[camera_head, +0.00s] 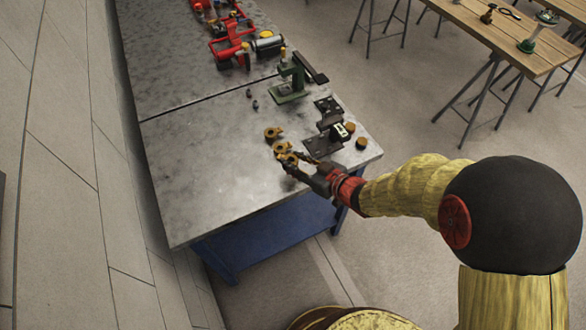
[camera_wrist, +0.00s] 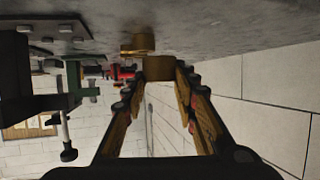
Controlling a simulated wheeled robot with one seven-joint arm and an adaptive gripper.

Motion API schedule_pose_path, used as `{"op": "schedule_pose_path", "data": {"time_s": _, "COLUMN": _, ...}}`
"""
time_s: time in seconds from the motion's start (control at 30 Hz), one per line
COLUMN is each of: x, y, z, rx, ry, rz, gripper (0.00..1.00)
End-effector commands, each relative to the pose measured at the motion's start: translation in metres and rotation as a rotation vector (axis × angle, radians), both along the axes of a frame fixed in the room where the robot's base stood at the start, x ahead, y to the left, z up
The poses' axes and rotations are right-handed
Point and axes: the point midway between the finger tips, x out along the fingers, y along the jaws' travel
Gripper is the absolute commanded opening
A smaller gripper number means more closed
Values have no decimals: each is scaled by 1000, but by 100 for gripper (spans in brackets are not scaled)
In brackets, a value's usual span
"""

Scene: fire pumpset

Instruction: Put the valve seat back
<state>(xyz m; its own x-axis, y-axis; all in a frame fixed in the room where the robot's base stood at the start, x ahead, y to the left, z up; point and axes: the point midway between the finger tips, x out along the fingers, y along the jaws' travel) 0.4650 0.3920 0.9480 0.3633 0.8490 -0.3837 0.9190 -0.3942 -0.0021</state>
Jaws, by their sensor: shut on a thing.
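Brass ring-like parts lie near the right front of the grey metal table (camera_head: 200,190). One brass part (camera_head: 272,133) is farthest back, another (camera_head: 281,147) is just in front of it. My gripper (camera_head: 288,161) is at the nearest brass piece. In the wrist view, which shows the table at the top, my gripper (camera_wrist: 160,76) is shut on a short brass cylinder, likely the valve seat (camera_wrist: 160,68). It is at or close to the tabletop; I cannot tell if it touches. Another brass part (camera_wrist: 138,45) stands just beyond it. My fingers partly hide the held piece in the head view.
Dark plates with a block (camera_head: 331,122) lie right of the brass parts, with small brass pieces (camera_head: 361,143) near the right edge. A green stand (camera_head: 290,87) and red equipment (camera_head: 232,42) are farther back. The table's left front is clear. A wooden table (camera_head: 510,35) stands apart.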

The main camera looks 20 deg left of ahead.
Motion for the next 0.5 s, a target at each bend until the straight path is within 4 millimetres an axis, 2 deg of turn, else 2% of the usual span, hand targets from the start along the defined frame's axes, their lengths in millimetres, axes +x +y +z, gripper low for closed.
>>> {"op": "schedule_pose_path", "data": {"time_s": 0.03, "x": 4, "y": 3, "z": -8, "rx": 0, "ry": 0, "rz": 1, "gripper": 0}}
{"op": "schedule_pose_path", "data": {"time_s": 0.33, "x": 15, "y": 12, "z": -23, "rx": 2, "ry": -1, "rz": -1, "gripper": 0}}
{"op": "schedule_pose_path", "data": {"time_s": 0.5, "x": 14, "y": 12, "z": -48, "rx": 2, "ry": -1, "rz": -1, "gripper": 0}}
